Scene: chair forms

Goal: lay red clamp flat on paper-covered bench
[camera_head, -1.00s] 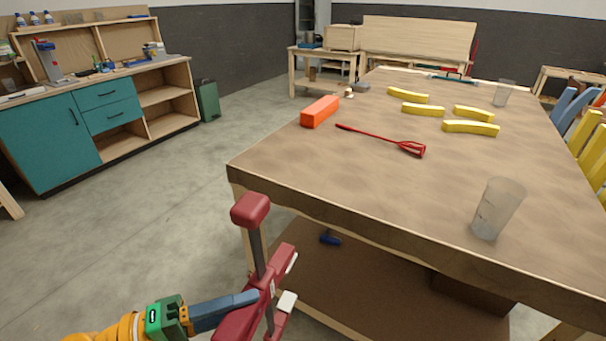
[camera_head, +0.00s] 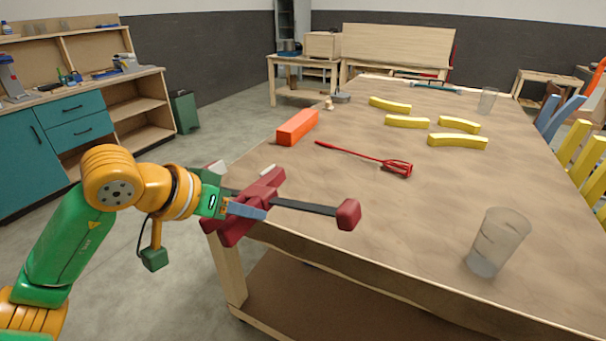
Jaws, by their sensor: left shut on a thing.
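The red clamp (camera_head: 318,207) has a dark bar, a red handle end at the right and red jaws at the left. My left gripper (camera_head: 245,207) is shut on the clamp near its jaws. The clamp lies roughly level over the near left corner of the paper-covered bench (camera_head: 370,215). I cannot tell whether it touches the brown top or is held just above it. The gripper fingers hide part of the clamp. My right gripper is not in view.
An orange block (camera_head: 297,127), a red whisk-like tool (camera_head: 365,156) and several yellow curved pieces (camera_head: 457,141) lie farther back on the bench. A clear cup (camera_head: 497,242) stands at the front right.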

